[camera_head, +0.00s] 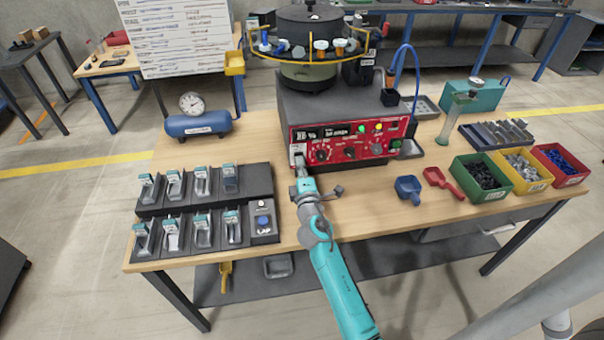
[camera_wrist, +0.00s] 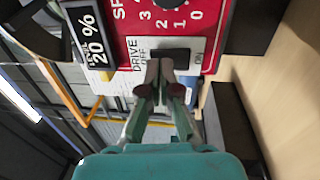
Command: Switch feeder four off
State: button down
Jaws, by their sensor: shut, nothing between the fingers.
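The bowl feeder (camera_head: 310,92) stands on the bench with a red control panel (camera_head: 345,140) on its front. In the wrist view the panel's corner (camera_wrist: 205,15) shows a white plate marked DRIVE, with OFF at the left and ON at the right. A black rocker switch (camera_wrist: 172,54) sits between these words; its tilt is unclear. My gripper (camera_head: 299,172) is at the panel's left end. Its fingertips (camera_wrist: 160,66) are together, empty, and overlap the switch's near edge; whether they touch it is unclear. No feeder number is legible.
Small dark fixtures (camera_head: 204,205) stand in two rows left of my arm. A blue tank with a gauge (camera_head: 197,125) is behind them. Scoops (camera_head: 409,188) and coloured bins (camera_head: 483,178) are at the right. Bare bench lies right of my gripper.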

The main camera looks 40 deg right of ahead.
jog(key=shift+w+d, duration=0.15)
jog(key=shift+w, duration=0.05)
jog(key=shift+w+d+r, duration=0.1)
jog(key=shift+w+r, duration=0.05)
jog(key=shift+w, duration=0.05)
dwell(0.3)
